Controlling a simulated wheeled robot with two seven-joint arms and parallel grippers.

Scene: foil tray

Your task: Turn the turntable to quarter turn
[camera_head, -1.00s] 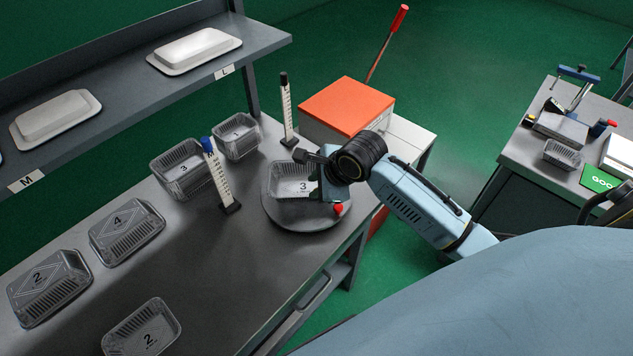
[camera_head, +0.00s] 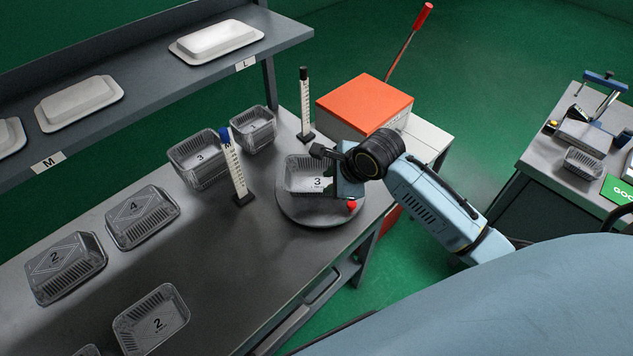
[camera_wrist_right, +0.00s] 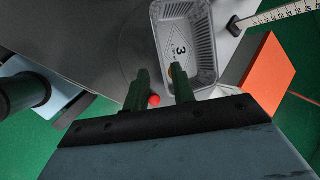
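The round grey turntable (camera_head: 300,215) sits at the right end of the workbench. A clear foil tray marked 3 (camera_head: 303,172) stands on it. A red knob (camera_head: 351,205) is at the turntable's near right edge. My right gripper (camera_head: 333,168) reaches in from the right over the turntable, partly hiding the tray's right side. In the wrist view its two fingers (camera_wrist_right: 160,75) are apart, with the red knob (camera_wrist_right: 154,100) showing in the gap, close to the left finger. Contact with the knob cannot be told. My left gripper is not in view.
A blue-topped ruler post (camera_head: 236,170) and a black-topped one (camera_head: 305,105) stand by the turntable. Several trays, including one marked 4 (camera_head: 142,217), lie on the bench (camera_head: 225,270). An orange-topped box (camera_head: 365,100) is behind. A shelf (camera_head: 140,80) runs above.

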